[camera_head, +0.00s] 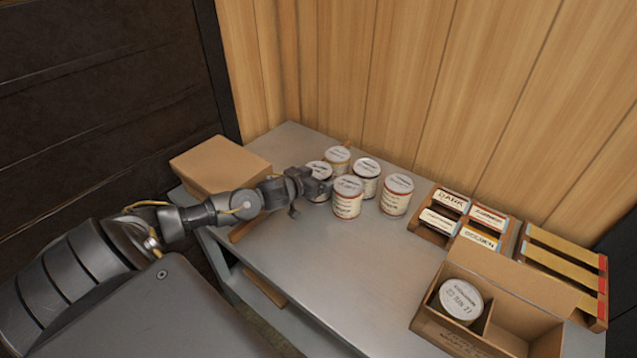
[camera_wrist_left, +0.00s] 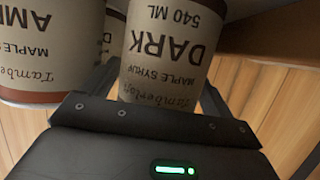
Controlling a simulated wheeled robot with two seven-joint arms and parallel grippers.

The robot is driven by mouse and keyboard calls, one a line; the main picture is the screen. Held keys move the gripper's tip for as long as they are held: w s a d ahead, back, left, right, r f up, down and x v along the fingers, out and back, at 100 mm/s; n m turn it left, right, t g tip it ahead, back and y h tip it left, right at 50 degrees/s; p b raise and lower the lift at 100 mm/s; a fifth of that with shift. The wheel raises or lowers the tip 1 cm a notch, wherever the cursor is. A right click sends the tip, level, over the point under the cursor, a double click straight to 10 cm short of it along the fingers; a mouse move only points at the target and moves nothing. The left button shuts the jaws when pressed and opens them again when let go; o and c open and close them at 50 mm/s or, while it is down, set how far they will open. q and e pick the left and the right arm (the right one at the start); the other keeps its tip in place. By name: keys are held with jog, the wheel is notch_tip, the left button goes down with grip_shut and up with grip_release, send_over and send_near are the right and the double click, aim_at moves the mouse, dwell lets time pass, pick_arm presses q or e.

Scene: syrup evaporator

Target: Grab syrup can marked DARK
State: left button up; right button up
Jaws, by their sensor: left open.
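The can marked DARK (camera_wrist_left: 165,48) fills the middle of the left wrist view, its cream label upside down there and reading maple syrup, 540 ML. My left gripper (camera_head: 318,187) is open, with one finger on each side of this can; I cannot tell whether they touch it. In the head view the can at the gripper appears to be the leftmost one (camera_head: 319,167), its body mostly hidden by the gripper. A can whose label starts with AM (camera_wrist_left: 45,45) stands close beside it. My right gripper is not in view.
More white-lidded cans stand close by: one at the front (camera_head: 347,203), one behind (camera_head: 338,157), and two to the right (camera_head: 367,184) (camera_head: 396,202). A cardboard box (camera_head: 220,165) is at the left. Label racks (camera_head: 432,236) and an open divided carton (camera_head: 440,330) holding one can are at the right.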

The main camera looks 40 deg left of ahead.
pick_arm(q)
jog(key=c, duration=1.3)
jog(key=shift+r, duration=0.1)
jog(key=shift+c, duration=0.2)
jog(key=shift+r, duration=0.1)
jog(key=shift+r, duration=0.3)
notch_tip(320, 180, up, 17)
jog(key=p, duration=0.2)
